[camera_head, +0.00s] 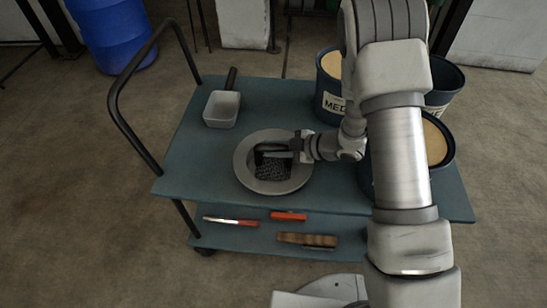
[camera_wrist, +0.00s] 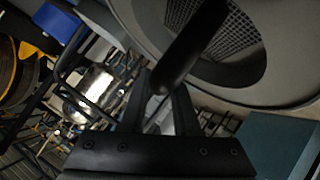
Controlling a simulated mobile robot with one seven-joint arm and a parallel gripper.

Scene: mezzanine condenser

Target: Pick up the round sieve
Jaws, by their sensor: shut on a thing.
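The round sieve (camera_head: 243,168) is a grey ring with a dark mesh middle, over the front middle of the teal cart top. In the wrist view the sieve (camera_wrist: 285,75) fills the upper right, with its mesh partly in view. My gripper (camera_head: 275,152) reaches in from the right over the sieve. In the wrist view my gripper (camera_wrist: 162,90) has its fingers on either side of a dark bar, which looks like the sieve's handle, and is shut on it. I cannot tell whether the sieve touches the cart top.
The cart (camera_head: 185,150) has a push handle (camera_head: 124,85) at left. A square scoop (camera_head: 221,109) lies behind the sieve. A labelled drum (camera_head: 328,88) and other drums stand at right. A red-handled tool (camera_head: 232,222), an orange item (camera_head: 289,216) and a brush (camera_head: 307,240) lie on the lower shelf.

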